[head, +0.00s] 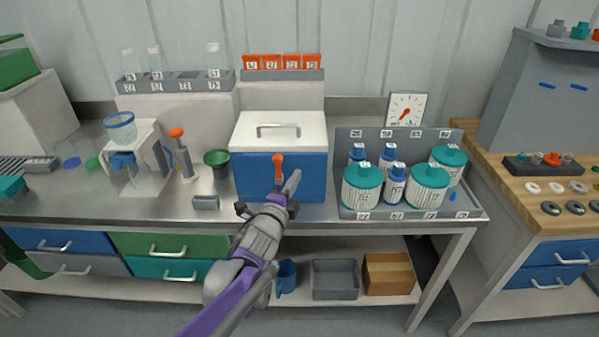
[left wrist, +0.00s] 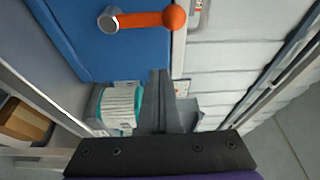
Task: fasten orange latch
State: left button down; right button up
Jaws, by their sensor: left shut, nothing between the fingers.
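The orange latch (head: 279,168) is on the front of a blue box (head: 235,178) with a closed white lid (head: 300,125). Its lever stands upright, with the round knob at the top near the lid seam. In the left wrist view the latch (left wrist: 145,19) lies sideways at the top, its grey pivot on the blue face (left wrist: 75,40). My left gripper (head: 294,180) is shut and empty, in front of the box just right of and below the latch. Its closed fingers also show in the left wrist view (left wrist: 160,95), apart from the latch. My right gripper is not in view.
A grey tray (head: 345,213) of teal-lidded jars and blue-capped bottles stands right of the box. A green cup (head: 217,160) and a small grey block (head: 205,202) are to its left. A gauge (head: 406,109) stands behind the tray.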

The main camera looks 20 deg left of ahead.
pick_arm(q)
jog(key=s+a, duration=0.1)
jog(key=s, duration=0.5)
jog(key=shift+s, duration=0.3)
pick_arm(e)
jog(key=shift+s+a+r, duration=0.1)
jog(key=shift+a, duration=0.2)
